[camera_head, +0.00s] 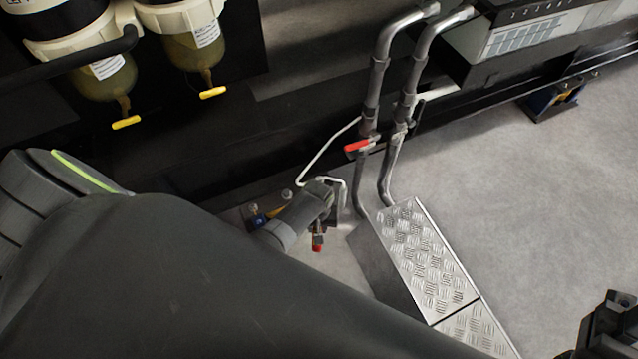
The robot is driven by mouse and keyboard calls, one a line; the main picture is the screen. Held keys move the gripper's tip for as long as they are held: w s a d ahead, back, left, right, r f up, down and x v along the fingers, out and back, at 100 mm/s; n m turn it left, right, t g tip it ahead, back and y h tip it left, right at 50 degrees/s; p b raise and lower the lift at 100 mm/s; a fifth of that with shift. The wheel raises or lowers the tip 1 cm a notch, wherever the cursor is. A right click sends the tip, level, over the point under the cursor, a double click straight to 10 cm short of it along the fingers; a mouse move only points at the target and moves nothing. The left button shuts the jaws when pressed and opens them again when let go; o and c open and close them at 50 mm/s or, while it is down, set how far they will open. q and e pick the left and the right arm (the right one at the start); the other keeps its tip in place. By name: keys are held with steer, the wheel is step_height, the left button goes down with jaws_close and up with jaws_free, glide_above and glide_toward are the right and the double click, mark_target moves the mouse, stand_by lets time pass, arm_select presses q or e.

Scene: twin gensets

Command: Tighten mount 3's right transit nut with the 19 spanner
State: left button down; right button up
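My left arm crosses the picture from the left, and its wrist ends near the floor by the genset's base rail. My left gripper (328,207) is mostly hidden behind that wrist, so its fingers and anything between them do not show clearly. A small dark piece with a red end (317,243) sticks out below it; I cannot tell whether it is the spanner. Beside the wrist is a mount (262,217) with blue and yellow parts and a bolt head, partly covered. Its transit nuts cannot be made out. My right gripper (612,325) shows only partly at the bottom right corner, away from the mount.
Two grey pipes (374,95) with a red-handled valve (357,146) rise just right of the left wrist. A tread-plate cover (425,255) lies on the floor. Filter bowls (190,50) hang above left. Another mount (553,98) stands far right. The right floor is clear.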

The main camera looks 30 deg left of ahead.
arm_select(q)
steer(key=shift+s+a+f+m+p, duration=0.1)
steer(key=shift+s+a+m+p, duration=0.15)
steer(key=shift+a, duration=0.25)
steer(key=shift+s+a+r+m+p, duration=0.1)
steer(key=shift+s+a+m+p, duration=0.1)
steer(key=shift+a+m, duration=0.25)
steer(key=shift+s+a+f+m+p, duration=0.1)
steer(key=shift+s+a+m+p, duration=0.15)
steer(key=shift+a, duration=0.35)
steer(key=a+m, duration=0.1)
steer(key=a+p, duration=0.1)
steer(key=shift+s+a+m, duration=0.2)
steer(key=shift+a+m, duration=0.15)
steer(key=a+m, duration=0.1)
steer(key=a, duration=0.1)
steer(key=shift+a+m, duration=0.35)
steer(key=shift+m, duration=0.05)
